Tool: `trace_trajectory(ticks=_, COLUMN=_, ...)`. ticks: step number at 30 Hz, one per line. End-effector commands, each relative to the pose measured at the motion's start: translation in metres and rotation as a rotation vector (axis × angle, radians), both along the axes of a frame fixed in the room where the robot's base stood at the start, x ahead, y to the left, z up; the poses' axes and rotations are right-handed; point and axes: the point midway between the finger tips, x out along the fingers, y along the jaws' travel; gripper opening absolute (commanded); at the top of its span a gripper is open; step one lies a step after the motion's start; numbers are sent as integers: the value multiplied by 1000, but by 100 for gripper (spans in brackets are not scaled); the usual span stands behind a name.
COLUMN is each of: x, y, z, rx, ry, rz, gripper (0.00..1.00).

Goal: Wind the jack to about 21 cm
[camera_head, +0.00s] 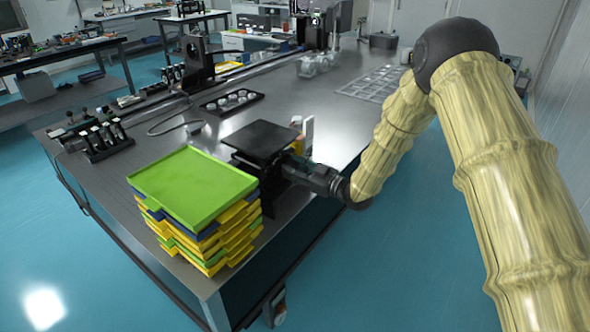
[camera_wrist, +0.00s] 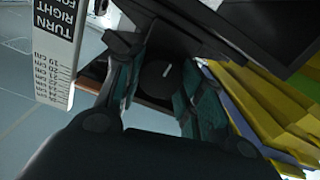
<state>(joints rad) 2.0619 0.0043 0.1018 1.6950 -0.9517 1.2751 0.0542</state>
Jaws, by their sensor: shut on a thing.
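The jack is a black lab jack whose flat square top plate (camera_head: 261,139) stands raised above the table beside a stack of trays. My gripper (camera_head: 290,163) reaches it from the right, at the side below the plate. In the wrist view my gripper (camera_wrist: 155,85) has its two fingers shut around a round dark knob (camera_wrist: 160,78) with a light mark on its face. A white scale (camera_wrist: 55,50) with centimetre marks around 19 to 22 and the words "TURN" and "RIGHT" stands left of the knob. I cannot read the height from it.
A stack of green, yellow and blue trays (camera_head: 193,186) stands close left of the jack, near the front corner of the optical table (camera_head: 300,110). A black tray with round pieces (camera_head: 232,101) lies behind. Glassware (camera_head: 318,64) stands farther back.

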Motion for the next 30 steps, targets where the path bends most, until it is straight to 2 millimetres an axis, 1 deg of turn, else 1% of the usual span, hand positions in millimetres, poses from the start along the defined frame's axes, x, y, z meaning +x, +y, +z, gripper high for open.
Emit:
trace_trajectory(ticks=9, x=0, y=-1, z=0, rx=52, ry=72, rz=-1, gripper=14)
trace_trajectory(ticks=21, x=0, y=-1, z=0, rx=56, ry=78, rz=-1, gripper=14)
trace_trajectory(ticks=22, x=0, y=-1, z=0, rx=56, ry=78, rz=0, gripper=40)
trace_trajectory(ticks=25, x=0, y=-1, z=0, rx=55, ry=77, rz=-1, gripper=58)
trace_trajectory(ticks=26, x=0, y=-1, z=0, rx=55, ry=77, rz=0, gripper=60)
trace_trajectory(ticks=30, x=0, y=0, z=0, rx=55, ry=77, rz=0, gripper=60)
